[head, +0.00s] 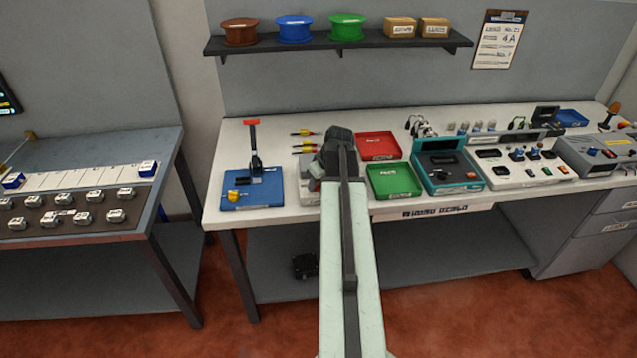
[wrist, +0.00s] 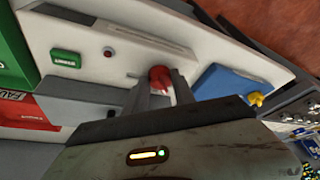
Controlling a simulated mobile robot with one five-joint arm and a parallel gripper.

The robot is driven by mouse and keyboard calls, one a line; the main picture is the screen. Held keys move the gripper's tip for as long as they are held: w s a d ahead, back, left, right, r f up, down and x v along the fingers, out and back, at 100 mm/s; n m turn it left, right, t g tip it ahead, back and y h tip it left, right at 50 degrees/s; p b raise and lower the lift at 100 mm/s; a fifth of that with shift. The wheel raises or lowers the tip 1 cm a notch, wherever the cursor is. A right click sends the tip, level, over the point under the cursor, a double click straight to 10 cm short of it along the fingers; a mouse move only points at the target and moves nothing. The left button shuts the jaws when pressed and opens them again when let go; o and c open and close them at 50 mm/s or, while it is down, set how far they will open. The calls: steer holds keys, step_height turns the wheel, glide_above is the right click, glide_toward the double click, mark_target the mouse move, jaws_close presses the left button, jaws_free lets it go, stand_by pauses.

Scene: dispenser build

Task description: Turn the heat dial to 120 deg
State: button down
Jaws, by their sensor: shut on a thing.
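A red round dial (wrist: 160,77) sits on the front of a pale box-shaped unit (wrist: 128,64) in the wrist view. My gripper (wrist: 165,84) is at the dial, with its two dark fingers closed on either side of it. The fingers and the gripper body hide part of the dial, and no scale or pointer mark can be read. The unit has a small green display (wrist: 66,58), too blurred to read, and a small red round light or button (wrist: 107,52). In the head view my arm covers most of the unit (head: 309,190).
A blue base with a red-handled lever (head: 254,190) stands left of the unit. Red (head: 379,158) and green trays (head: 394,192) lie to its right, then a teal instrument (head: 446,186). Screwdrivers (head: 304,150) lie behind. The bench front edge is close to the unit.

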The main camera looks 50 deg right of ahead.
steer(key=m, duration=0.1)
steer(key=m+h, duration=0.1)
steer(key=m, duration=0.1)
steer(key=m+h, duration=0.1)
steer(key=m, duration=0.1)
steer(key=shift+w+a+g, duration=0.1)
steer(key=shift+a+g, duration=0.15)
steer(key=shift+g, duration=0.15)
steer(key=m, duration=0.3)
steer(key=m+g+h, duration=0.1)
steer(key=m, duration=0.1)
steer(key=shift+w+a+m+g, duration=0.1)
steer(key=shift+w+m+g, duration=0.1)
steer(key=shift+m+g, duration=0.15)
steer(key=m, duration=0.2)
steer(key=m+g, duration=0.1)
steer(key=m, duration=0.1)
steer(key=m+g+h, duration=0.1)
steer(key=m, duration=0.1)
steer(key=shift+w+m, duration=0.25)
steer(key=shift+w, duration=0.05)
steer(key=shift+m+g, duration=1.05)
steer(key=shift+m, duration=1.15)
steer(key=c, duration=1)
jaws_free()
steer(key=shift+c, duration=0.2)
steer(key=shift+w+r, duration=0.1)
